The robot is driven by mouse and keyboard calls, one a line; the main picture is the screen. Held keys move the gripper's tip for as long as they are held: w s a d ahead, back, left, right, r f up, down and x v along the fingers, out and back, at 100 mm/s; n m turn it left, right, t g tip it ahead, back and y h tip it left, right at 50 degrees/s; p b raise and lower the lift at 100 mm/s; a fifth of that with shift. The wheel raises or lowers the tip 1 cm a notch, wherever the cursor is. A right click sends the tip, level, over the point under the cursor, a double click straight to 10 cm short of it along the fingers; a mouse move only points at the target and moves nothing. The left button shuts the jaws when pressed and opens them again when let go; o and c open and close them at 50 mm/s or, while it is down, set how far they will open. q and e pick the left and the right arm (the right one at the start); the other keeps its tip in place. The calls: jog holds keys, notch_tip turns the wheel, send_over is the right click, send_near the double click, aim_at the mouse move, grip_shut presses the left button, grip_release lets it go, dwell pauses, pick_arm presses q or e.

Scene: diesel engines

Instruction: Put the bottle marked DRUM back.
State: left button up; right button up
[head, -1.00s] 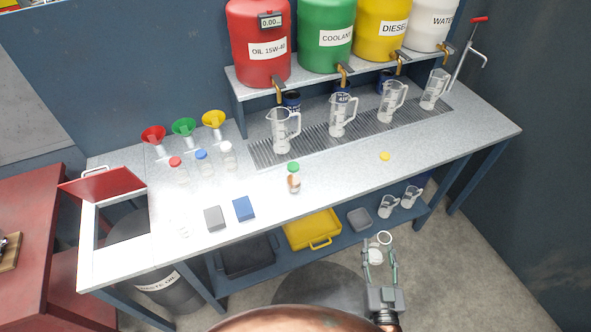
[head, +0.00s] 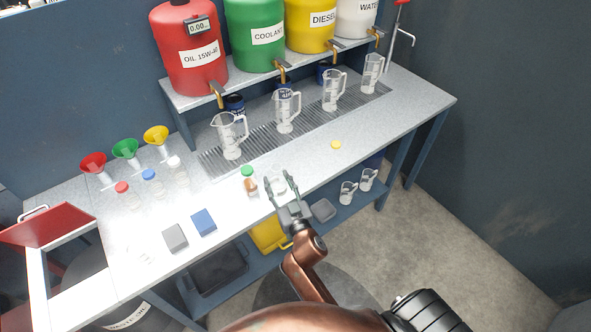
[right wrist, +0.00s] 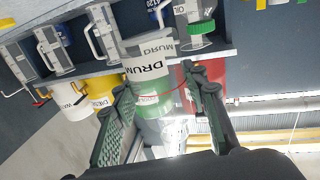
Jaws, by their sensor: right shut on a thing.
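The bottle marked DRUM shows in the right wrist view (right wrist: 147,64), clear, with a white label whose black letters read DRUM. My right gripper (right wrist: 160,100) is shut on it, one finger on each side. In the head view my right gripper (head: 281,184) holds the clear bottle (head: 278,186) at the front edge of the grey bench (head: 310,165), just right of a small bottle with a green cap and brown contents (head: 250,185). The gripper hides part of the DRUM bottle. A yellow cap (head: 336,145) lies on the bench. My left gripper is out of view.
Clear bottles with red, blue and white caps (head: 150,188) stand at left below three funnels (head: 125,150). Clear jugs (head: 285,112) stand on the grate under the drums. Grey and blue blocks (head: 204,222) lie near the front edge. Bench around the yellow cap is clear.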

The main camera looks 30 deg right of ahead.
jog(key=w+d+r, duration=0.2)
jog(key=w+r, duration=0.1)
jog(key=w, duration=0.5)
jog(key=shift+m+h, duration=0.4)
jog(key=w+d+f+b, duration=0.1)
jog(key=d+f, duration=0.2)
jog(key=d, duration=0.1)
jog(key=w+d+f+b, duration=0.1)
jog(key=w+d+f, duration=0.1)
jog(key=d+f, duration=0.1)
jog(key=w+d+f, duration=0.1)
jog(key=d+f, duration=0.2)
jog(key=d, duration=0.3)
jog(key=shift+w+d+f+b, duration=0.1)
jog(key=shift+w+f+b, duration=0.25)
jog(key=shift+b, duration=0.05)
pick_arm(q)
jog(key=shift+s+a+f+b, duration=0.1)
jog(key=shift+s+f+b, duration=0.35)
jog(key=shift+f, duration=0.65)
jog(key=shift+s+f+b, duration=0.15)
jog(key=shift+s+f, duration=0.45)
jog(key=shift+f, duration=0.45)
pick_arm(e)
jog(key=shift+w+d+f, duration=0.1)
jog(key=shift+f, duration=1.55)
jog(key=shift+f, duration=0.1)
jog(key=o, duration=1.3)
jog(key=shift+c, duration=0.2)
